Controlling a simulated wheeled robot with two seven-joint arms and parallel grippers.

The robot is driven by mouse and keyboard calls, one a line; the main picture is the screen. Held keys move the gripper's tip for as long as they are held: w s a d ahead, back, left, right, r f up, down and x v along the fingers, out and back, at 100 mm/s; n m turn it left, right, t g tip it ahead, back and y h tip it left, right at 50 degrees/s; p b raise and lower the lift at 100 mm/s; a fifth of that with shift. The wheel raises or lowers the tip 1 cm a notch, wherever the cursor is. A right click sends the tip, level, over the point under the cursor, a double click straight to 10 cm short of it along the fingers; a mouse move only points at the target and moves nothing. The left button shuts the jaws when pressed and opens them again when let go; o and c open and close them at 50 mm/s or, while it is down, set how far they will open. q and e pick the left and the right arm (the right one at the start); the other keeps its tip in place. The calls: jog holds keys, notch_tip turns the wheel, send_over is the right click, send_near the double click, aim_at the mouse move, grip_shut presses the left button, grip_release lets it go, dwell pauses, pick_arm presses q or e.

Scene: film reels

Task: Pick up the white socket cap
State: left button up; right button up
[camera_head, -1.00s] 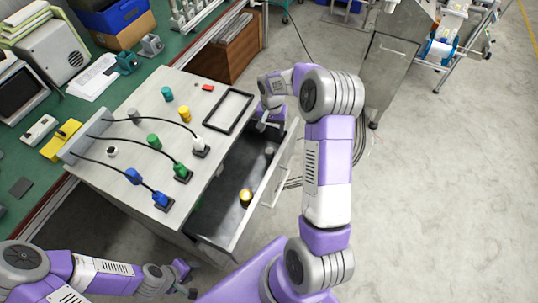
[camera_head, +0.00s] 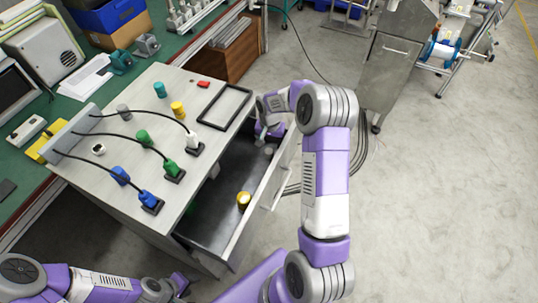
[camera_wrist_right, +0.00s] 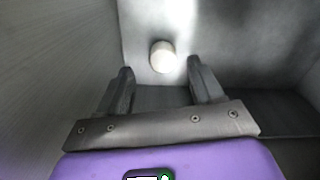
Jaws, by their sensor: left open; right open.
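The white socket cap (camera_wrist_right: 162,56) is a short round cylinder on the drawer floor in the right wrist view, just beyond and between the fingertips of my right gripper (camera_wrist_right: 160,76). The fingers are open and do not touch it. In the head view my right gripper (camera_head: 264,134) reaches down into the far end of the open drawer (camera_head: 268,190); a small pale cap (camera_head: 269,150) shows beside it. My left gripper (camera_head: 181,284) is low at the bottom left, empty and away from the drawer.
A yellow cap (camera_head: 243,200) stands in the nearer part of the drawer. The cabinet top (camera_head: 100,178) carries blue, green and white plugs on black cables, loose caps and a black frame (camera_head: 225,107). Drawer walls flank my right gripper closely.

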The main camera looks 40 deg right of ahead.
aim_at(269, 152)
jog(key=f, duration=0.2)
jog(key=f+b, duration=0.1)
jog(key=f, duration=0.1)
jog(key=shift+w+a+f, duration=0.1)
jog(key=shift+a+f, duration=0.05)
jog(key=shift+a, duration=0.05)
jog(key=c, duration=1.1)
